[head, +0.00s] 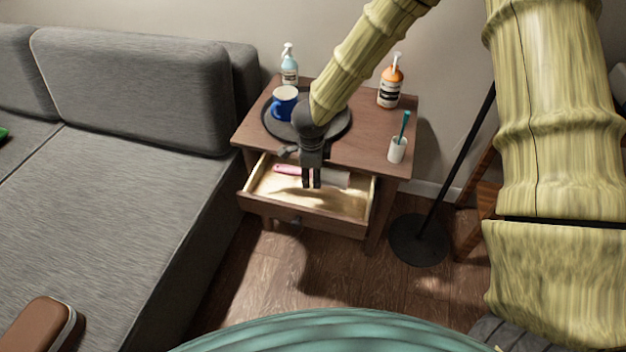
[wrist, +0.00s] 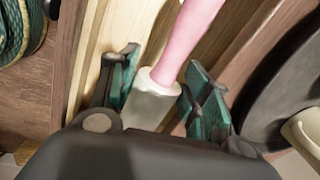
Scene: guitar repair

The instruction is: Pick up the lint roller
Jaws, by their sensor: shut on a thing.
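The lint roller, with a pink handle (head: 287,169) and a pale roll (head: 335,178), lies in the open drawer (head: 262,200) of the wooden side table. My gripper (head: 311,184) reaches down into the drawer at the roll. In the wrist view the pale roll (wrist: 153,98) sits between the green-padded fingers of my gripper (wrist: 158,95), which are shut on it near where the pink handle (wrist: 192,30) begins. My gripper hides the middle of the roller in the head view. I cannot tell whether the roller touches the drawer floor.
On the table (head: 370,140) are a dark round tray (head: 338,132), a blue mug (head: 284,103), an orange pump bottle (head: 390,82), a pale blue pump bottle (head: 289,68) and a white cup (head: 397,150) with a toothbrush. A grey sofa (head: 130,200) stands left; a lamp base (head: 418,240) stands right.

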